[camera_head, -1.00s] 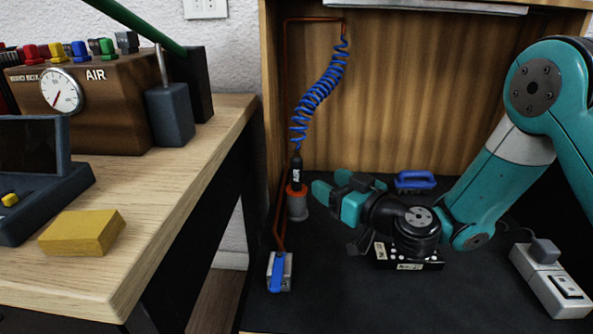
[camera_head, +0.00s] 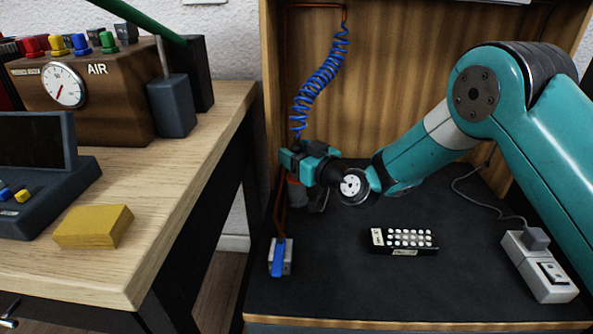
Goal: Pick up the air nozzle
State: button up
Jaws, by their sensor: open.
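The air nozzle hangs on a blue coiled hose (camera_head: 320,82) at the left of the wooden-backed bench. Its body is now mostly hidden behind my gripper. The grey holder (camera_head: 297,194) with an orange-red rim stands on the black surface below it. My gripper (camera_head: 292,158) is teal and black, reaches in from the right and is at the nozzle's place. Its jaws are open; whether they touch the nozzle cannot be told.
A blue-handled valve (camera_head: 279,258) with a copper pipe stands in front of the holder. A black block with white dots (camera_head: 404,241) lies mid-bench. A power strip (camera_head: 540,266) is at right. The left wooden table (camera_head: 185,150) carries an air box (camera_head: 85,98) and a yellow block (camera_head: 93,226).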

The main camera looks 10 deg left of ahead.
grip_shut()
jog(key=shift+r, duration=0.1)
notch_tip(320, 180, up, 8)
jog(key=p, duration=0.3)
jog(key=shift+r, duration=0.95)
jog(key=shift+s, duration=0.1)
